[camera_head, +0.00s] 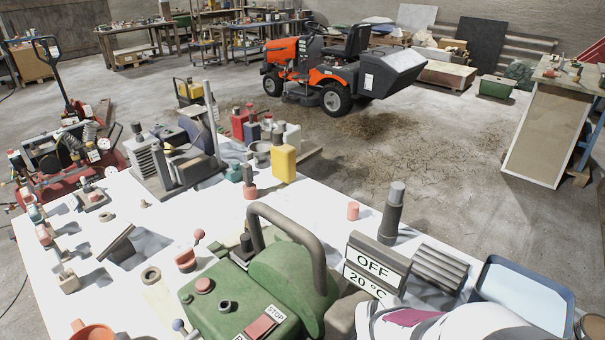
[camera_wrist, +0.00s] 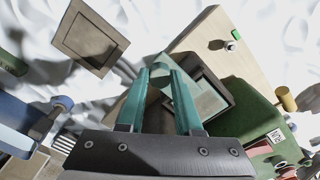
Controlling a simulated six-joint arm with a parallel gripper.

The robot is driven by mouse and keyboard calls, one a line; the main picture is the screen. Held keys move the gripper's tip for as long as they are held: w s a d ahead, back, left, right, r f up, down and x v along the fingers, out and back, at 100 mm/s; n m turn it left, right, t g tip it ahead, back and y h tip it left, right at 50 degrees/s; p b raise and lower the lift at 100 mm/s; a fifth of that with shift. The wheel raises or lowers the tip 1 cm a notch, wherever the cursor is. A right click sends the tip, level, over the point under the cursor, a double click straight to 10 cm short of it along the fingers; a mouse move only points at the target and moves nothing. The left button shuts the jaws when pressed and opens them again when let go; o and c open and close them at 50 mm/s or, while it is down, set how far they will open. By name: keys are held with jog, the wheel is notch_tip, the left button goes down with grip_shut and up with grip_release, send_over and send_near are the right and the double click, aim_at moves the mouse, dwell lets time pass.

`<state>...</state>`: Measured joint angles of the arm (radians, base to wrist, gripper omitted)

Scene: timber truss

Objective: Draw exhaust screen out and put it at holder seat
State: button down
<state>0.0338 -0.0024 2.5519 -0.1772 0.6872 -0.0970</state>
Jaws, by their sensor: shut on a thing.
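In the wrist view my gripper (camera_wrist: 160,76) has two teal fingers shut on a pale grey-green piece (camera_wrist: 161,62), which I take to be the exhaust screen. The fingers cover much of it. It is at a dark, box-like frame (camera_wrist: 216,92) on a beige board beside the green machine (camera_wrist: 250,118); I cannot tell whether it is still inside that frame. A brown square plate with a recessed middle (camera_wrist: 88,42), possibly the holder seat, is at upper left, apart from my gripper. In the head view the green machine (camera_head: 262,285) is at bottom centre; my fingers are not clearly visible there.
The white-covered table (camera_head: 330,205) also carries a tilted dark plate (camera_head: 118,243), a red-knobbed piece (camera_head: 186,260), a yellow container (camera_head: 283,163), a sign reading OFF and 20 °C (camera_head: 374,265), and a blue-rimmed tray (camera_head: 525,298). Small parts line its left edge.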

notch_tip(320, 180, up, 10)
jog(key=c, duration=1.2)
grip_release()
grip_shut()
jog(key=s+d+f, duration=0.2)
jog(key=s+d, duration=0.2)
jog(key=d, duration=0.6)
jog(key=s+d+f, duration=0.2)
jog(key=s+d, duration=0.2)
jog(key=d, duration=0.7)
jog(key=shift+s+f, duration=0.2)
jog(key=shift+s, duration=0.1)
